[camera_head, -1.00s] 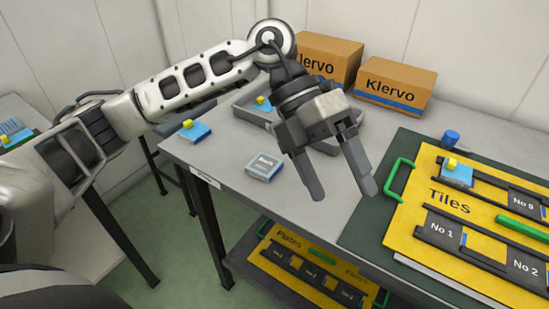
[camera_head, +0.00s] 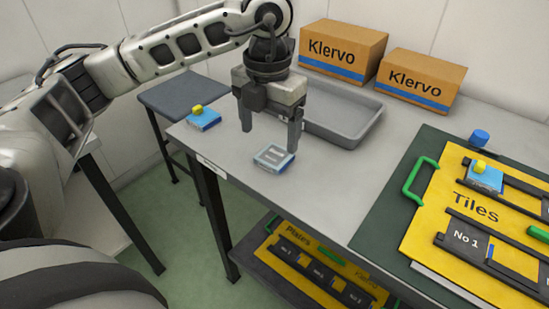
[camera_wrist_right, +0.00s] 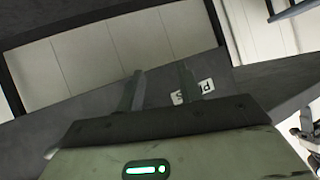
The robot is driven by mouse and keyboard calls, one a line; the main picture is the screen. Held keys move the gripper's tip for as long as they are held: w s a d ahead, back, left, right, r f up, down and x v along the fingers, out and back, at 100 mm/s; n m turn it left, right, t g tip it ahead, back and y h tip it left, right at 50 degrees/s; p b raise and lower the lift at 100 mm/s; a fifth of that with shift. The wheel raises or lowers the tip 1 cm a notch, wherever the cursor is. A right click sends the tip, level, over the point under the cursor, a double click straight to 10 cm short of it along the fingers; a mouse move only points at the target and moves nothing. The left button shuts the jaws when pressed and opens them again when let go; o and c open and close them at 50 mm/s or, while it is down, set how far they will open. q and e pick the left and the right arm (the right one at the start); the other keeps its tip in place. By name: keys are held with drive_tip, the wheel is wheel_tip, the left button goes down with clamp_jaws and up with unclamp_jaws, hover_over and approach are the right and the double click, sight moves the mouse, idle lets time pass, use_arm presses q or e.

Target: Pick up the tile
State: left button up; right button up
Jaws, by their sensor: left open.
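A flat blue-edged tile with a grey top (camera_head: 273,158) lies on the grey table. Whether a finger touches the tile, I cannot tell. In the right wrist view, my right gripper (camera_wrist_right: 162,88) has its fingers apart with nothing between them.
A grey tray (camera_head: 345,132) stands behind my left gripper, which hides part of it. Two Klervo boxes (camera_head: 340,50) (camera_head: 420,80) stand at the back. The Tiles board (camera_head: 440,215) with green handles lies right. A Plates board (camera_head: 318,272) is on the shelf below.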

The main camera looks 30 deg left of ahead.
sight(271, 158)
use_arm(q)
drive_tip(key=f, duration=0.5)
drive_tip(key=shift+w+d+f, duration=0.1)
drive_tip(key=shift+w+f, duration=0.1)
drive_tip(key=shift+f, duration=0.15)
drive_tip(key=c, duration=1.1)
drive_tip(key=shift+r, duration=0.15)
